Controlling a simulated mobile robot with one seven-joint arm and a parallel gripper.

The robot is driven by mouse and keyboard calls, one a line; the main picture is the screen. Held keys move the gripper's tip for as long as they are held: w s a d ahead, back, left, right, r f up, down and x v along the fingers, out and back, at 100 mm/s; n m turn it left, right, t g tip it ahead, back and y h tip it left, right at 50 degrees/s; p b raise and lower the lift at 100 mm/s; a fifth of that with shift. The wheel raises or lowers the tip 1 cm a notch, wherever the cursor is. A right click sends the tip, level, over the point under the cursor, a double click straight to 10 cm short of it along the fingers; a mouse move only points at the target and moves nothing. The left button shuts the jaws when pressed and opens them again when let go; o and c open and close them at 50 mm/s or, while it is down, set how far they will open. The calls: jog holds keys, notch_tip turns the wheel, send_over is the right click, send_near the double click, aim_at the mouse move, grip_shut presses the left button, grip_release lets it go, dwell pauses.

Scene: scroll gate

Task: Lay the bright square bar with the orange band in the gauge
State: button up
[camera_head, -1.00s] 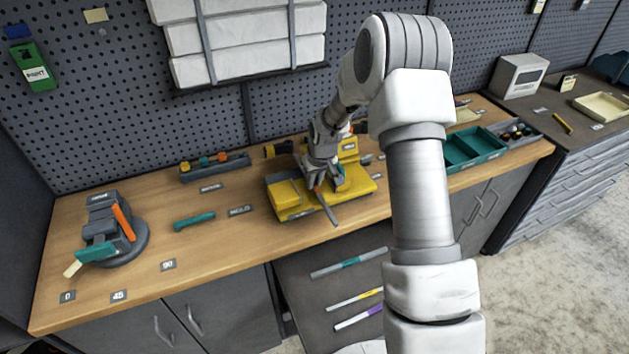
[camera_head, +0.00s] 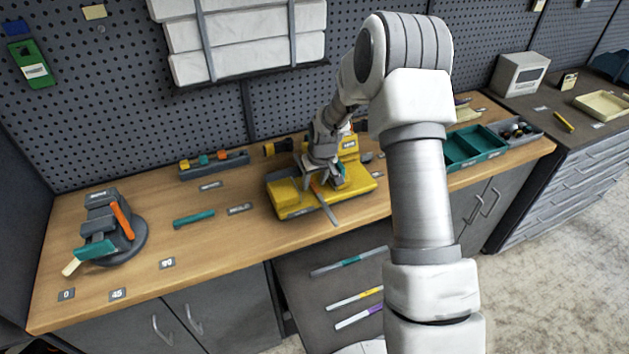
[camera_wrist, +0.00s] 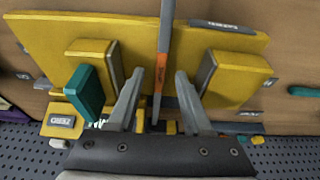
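The bright square bar with the orange band (camera_wrist: 163,45) lies across the yellow gauge (camera_wrist: 50,38), between its two yellow jaw blocks. One end sticks out past the gauge's front edge; the bar (camera_head: 327,208) also shows in the head view. My gripper (camera_wrist: 160,75) is open, with one finger on each side of the bar and a visible gap on both sides. In the head view my gripper (camera_head: 325,182) is low over the gauge (camera_head: 290,206). A teal lever (camera_wrist: 85,90) sits beside the left jaw.
An open drawer (camera_head: 300,292) below holds several bars with teal, yellow and purple bands. A grey clamp device with an orange handle (camera_head: 123,222) stands at the left. A teal tool (camera_head: 194,219) lies left of the gauge. Teal trays (camera_head: 475,148) stand at the right.

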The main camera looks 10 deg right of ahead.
jog(key=b+v, duration=0.1)
jog(key=v, duration=1.6)
jog(key=shift+r, duration=0.25)
